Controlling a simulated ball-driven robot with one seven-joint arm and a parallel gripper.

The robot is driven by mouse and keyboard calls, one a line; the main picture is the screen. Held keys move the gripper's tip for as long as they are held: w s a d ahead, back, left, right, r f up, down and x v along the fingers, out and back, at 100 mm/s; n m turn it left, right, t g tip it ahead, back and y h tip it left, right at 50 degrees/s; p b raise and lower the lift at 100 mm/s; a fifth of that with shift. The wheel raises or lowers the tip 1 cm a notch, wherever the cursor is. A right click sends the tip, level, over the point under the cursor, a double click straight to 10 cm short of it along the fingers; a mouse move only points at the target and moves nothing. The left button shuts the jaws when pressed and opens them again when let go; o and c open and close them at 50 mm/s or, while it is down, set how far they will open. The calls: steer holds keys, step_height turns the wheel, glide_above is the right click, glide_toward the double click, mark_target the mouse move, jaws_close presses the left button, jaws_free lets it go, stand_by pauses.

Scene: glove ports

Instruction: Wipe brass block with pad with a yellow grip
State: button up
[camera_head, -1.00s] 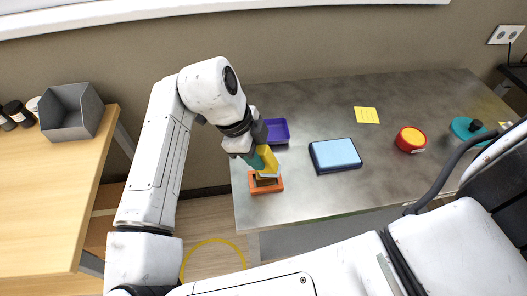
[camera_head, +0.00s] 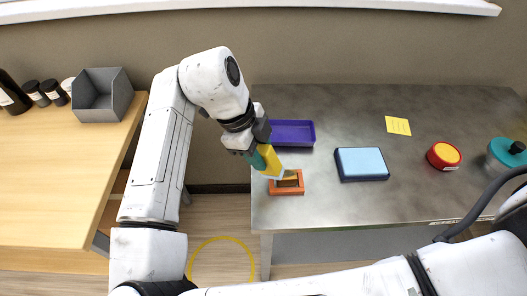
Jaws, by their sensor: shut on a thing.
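My gripper (camera_head: 258,158) is shut on the yellow grip (camera_head: 269,157) of a pad, which it holds tilted. The pad's pale underside (camera_head: 272,174) is at the upper left edge of an orange holder (camera_head: 287,191) on the grey table. A brass-brown block (camera_head: 292,176) shows inside the holder, partly covered by the pad. I cannot tell whether the pad touches the block.
A purple tray (camera_head: 293,133) lies just behind the gripper. A dark blue box with a light blue top (camera_head: 361,163), a yellow note (camera_head: 398,126), a red round container (camera_head: 443,156) and a teal lidded pot (camera_head: 507,153) stand to the right. A wooden table (camera_head: 60,190) is at left.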

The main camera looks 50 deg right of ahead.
steer(key=shift+s+d+f, duration=0.1)
steer(key=shift+s+d, duration=0.85)
steer(key=shift+s, duration=0.3)
steer(key=shift+s+d, duration=0.95)
steer(key=shift+s, duration=0.3)
steer(key=shift+c, duration=0.5)
step_height(320, 180, up, 6)
steer(key=p, duration=0.4)
step_height(320, 180, up, 3)
steer(key=shift+r+p, duration=0.1)
steer(key=shift+p, duration=0.8)
